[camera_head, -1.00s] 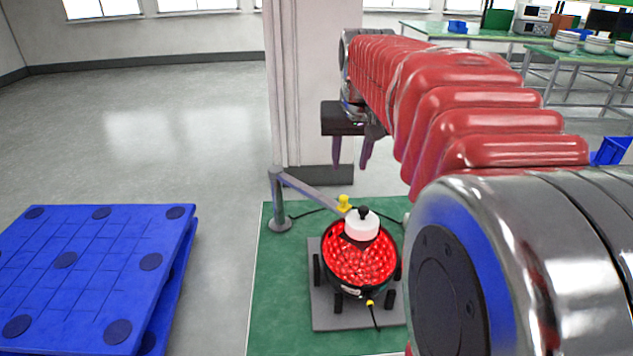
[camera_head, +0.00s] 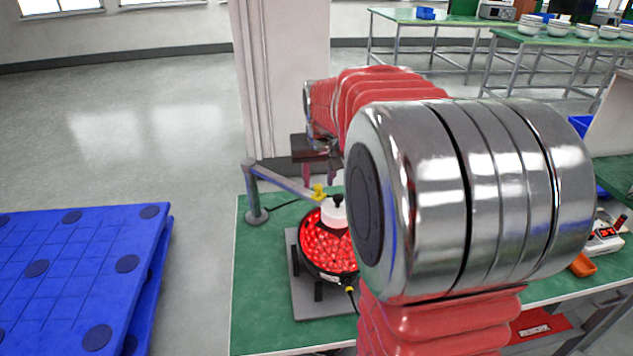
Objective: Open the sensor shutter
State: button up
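A black round bowl (camera_head: 312,266) full of red pieces stands on a grey plate on the green bench. A white cylinder with a black knob (camera_head: 334,212) sits over the bowl, by the end of a grey jointed bar (camera_head: 285,183). A yellow part (camera_head: 319,192) is on that bar's end. I cannot tell which of these is the sensor shutter. My gripper (camera_head: 320,180), with purple fingers, hangs just above and behind the yellow part and the knob. Its fingers are apart with nothing seen between them. My arm hides the bowl's right side.
The grey post (camera_head: 253,195) carrying the bar stands at the bench's left. A blue pallet (camera_head: 70,265) lies at the left. A white pillar (camera_head: 283,80) rises behind the bench.

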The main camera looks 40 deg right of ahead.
jog(key=shift+x, duration=1)
jog(key=shift+c, duration=0.5)
grip_shut()
